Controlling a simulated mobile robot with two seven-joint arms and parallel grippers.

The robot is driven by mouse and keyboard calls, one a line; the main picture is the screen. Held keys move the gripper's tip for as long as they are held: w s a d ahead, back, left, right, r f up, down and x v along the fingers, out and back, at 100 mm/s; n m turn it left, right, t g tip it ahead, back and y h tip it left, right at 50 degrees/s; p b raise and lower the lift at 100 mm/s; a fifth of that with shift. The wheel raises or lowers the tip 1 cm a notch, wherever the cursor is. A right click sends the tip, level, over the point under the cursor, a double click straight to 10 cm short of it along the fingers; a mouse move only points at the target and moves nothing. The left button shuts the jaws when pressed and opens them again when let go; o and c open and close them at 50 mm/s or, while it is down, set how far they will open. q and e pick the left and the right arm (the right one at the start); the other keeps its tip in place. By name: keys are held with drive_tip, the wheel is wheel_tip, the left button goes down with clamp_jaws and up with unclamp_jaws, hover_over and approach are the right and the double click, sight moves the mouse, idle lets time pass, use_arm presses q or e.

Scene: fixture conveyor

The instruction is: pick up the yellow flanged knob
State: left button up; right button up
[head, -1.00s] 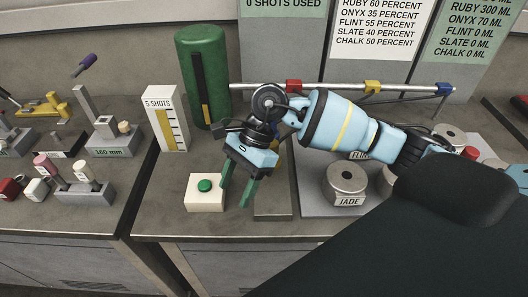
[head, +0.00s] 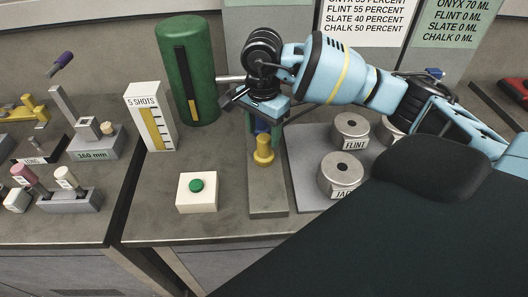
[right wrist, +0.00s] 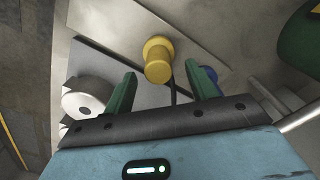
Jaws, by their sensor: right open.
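The yellow flanged knob (head: 263,152) stands upright on a narrow grey plate (head: 268,200) in the head view. In the right wrist view the knob (right wrist: 158,58) appears near the middle, framed by the fingertips. My right gripper (head: 265,136) is open with its green fingers pointing down over the knob. In the right wrist view the open right gripper (right wrist: 161,74) has one finger on each side of the knob's image. I cannot tell whether the fingers touch it. My left gripper is not in view.
A blue part (head: 262,125) is close behind the knob. A white box with a green button (head: 197,190) stands to the left. A green cylinder (head: 188,75) and a "5 SHOTS" gauge (head: 150,115) stand behind. Metal canisters, including FLINT (head: 350,130), stand to the right.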

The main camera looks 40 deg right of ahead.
sight(264, 149)
drive_tip(key=shift+s+f+p, duration=0.15)
drive_tip(key=shift+f+p, duration=0.15)
drive_tip(key=shift+f, duration=2.3)
drive_tip(key=c, duration=1.2)
